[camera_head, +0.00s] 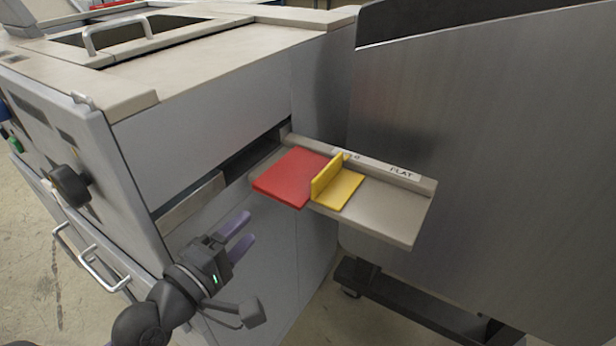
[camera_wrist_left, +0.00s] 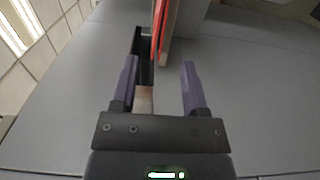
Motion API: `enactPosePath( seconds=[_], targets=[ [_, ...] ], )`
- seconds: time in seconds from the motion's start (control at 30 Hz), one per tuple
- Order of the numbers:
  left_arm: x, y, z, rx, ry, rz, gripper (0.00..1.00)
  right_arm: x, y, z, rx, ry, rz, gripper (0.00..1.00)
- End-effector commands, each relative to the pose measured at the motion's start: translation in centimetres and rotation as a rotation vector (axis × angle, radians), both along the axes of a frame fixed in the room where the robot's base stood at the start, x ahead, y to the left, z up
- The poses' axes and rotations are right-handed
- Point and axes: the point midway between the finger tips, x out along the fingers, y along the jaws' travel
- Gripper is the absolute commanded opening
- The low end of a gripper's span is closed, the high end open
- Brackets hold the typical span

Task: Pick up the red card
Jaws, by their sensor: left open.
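The red card (camera_head: 291,177) lies flat on a metal tray (camera_head: 385,212) that sticks out from the slot of the machine, at the tray's left end. A yellow L-shaped piece (camera_head: 338,184) stands on the tray, right against the red card's right side. My left gripper (camera_head: 239,231) is open and empty, to the left of and below the red card, apart from it. In the left wrist view the gripper (camera_wrist_left: 161,85) has its fingers spread. The red card (camera_wrist_left: 158,30) shows there edge-on beyond the fingertips. My right gripper is not in view.
The pale machine body (camera_head: 210,95) with its dark slot (camera_head: 255,152) stands behind and left of the tray. A large metal panel (camera_head: 490,150) rises behind the tray on the right. Handles (camera_head: 100,270) jut from the machine's front. Open space lies in front of the tray.

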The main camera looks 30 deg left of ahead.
Motion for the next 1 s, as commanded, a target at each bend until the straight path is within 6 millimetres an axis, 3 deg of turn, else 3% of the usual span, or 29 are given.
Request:
enactPosePath(
  seconds=[0.27, 0.5, 0.8, 1.0],
  targets=[
    [4.2, -0.4, 0.1, -0.004, -0.005, 0.001, 0.58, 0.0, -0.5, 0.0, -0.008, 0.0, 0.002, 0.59],
    [8.4, -1.2, -0.3, -0.002, -0.003, 0.001, 0.58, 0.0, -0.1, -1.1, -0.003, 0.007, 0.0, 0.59],
    [9.3, -1.3, -0.2, 0.0, 0.001, 0.001, 0.58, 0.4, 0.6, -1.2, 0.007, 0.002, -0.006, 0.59],
    [9.3, -1.2, -0.2, 0.0, 0.0, 0.001, 0.15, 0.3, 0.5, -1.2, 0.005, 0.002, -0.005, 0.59]
  ],
)
